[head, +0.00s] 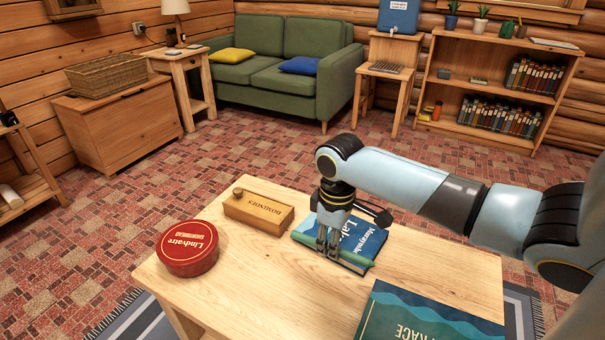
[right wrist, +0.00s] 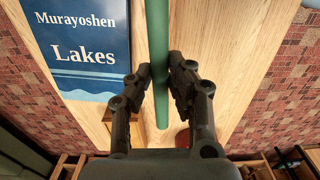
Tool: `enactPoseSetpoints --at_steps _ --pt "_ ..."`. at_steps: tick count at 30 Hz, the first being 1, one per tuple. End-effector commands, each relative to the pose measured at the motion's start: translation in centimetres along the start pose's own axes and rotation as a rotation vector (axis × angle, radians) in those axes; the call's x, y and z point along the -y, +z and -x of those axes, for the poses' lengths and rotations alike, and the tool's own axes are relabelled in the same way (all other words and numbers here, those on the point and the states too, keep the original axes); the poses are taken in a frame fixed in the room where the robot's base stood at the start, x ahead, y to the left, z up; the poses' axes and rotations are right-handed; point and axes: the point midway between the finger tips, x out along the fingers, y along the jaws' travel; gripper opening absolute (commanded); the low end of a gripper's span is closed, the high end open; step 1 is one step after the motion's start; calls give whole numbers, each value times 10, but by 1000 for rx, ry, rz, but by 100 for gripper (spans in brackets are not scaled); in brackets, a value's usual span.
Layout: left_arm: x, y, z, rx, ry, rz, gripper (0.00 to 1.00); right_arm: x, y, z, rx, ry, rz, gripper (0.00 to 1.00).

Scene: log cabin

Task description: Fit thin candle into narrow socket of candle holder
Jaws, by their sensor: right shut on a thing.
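My right gripper (head: 330,250) is at the near edge of a blue book (head: 343,236) titled "Murayoshen Lakes". It is shut on a thin green candle (head: 357,267), which shows as a green strip along that edge. In the right wrist view the candle (right wrist: 157,60) runs from the top edge down between the two fingers (right wrist: 168,85), beside the book. I cannot tell whether the candle touches the table. No candle holder can be made out for sure. My left gripper is not in view.
The wooden table (head: 270,290) also bears a red round tin (head: 188,250), a dominoes box (head: 259,211) with a small brown round piece (head: 238,192) at its corner, and a dark teal box (head: 425,318) at the front right. The table's front middle is clear.

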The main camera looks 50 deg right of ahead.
Motion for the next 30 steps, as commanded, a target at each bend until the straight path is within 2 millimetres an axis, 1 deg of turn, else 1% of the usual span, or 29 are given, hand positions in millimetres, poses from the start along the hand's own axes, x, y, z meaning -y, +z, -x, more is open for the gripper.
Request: enactPoseSetpoints --at_steps 1,6,9,12,17,22,24,30 --pt "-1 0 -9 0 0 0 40 8 -13 -13 -3 -7 -2 0" --pt "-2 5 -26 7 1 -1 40 28 -51 -38 0 -7 -3 0" --pt "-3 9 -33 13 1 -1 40 36 -67 -49 1 -4 -2 0" --pt "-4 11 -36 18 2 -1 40 41 -77 -54 1 -2 -2 0" --pt "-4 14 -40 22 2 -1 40 43 -81 -60 2 -1 -2 0" --pt "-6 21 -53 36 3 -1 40 44 -80 -88 4 -3 -2 0" --pt "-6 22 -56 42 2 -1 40 44 -80 -96 4 -2 -2 0" --pt "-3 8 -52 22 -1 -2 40 43 -81 -94 0 0 -2 0"
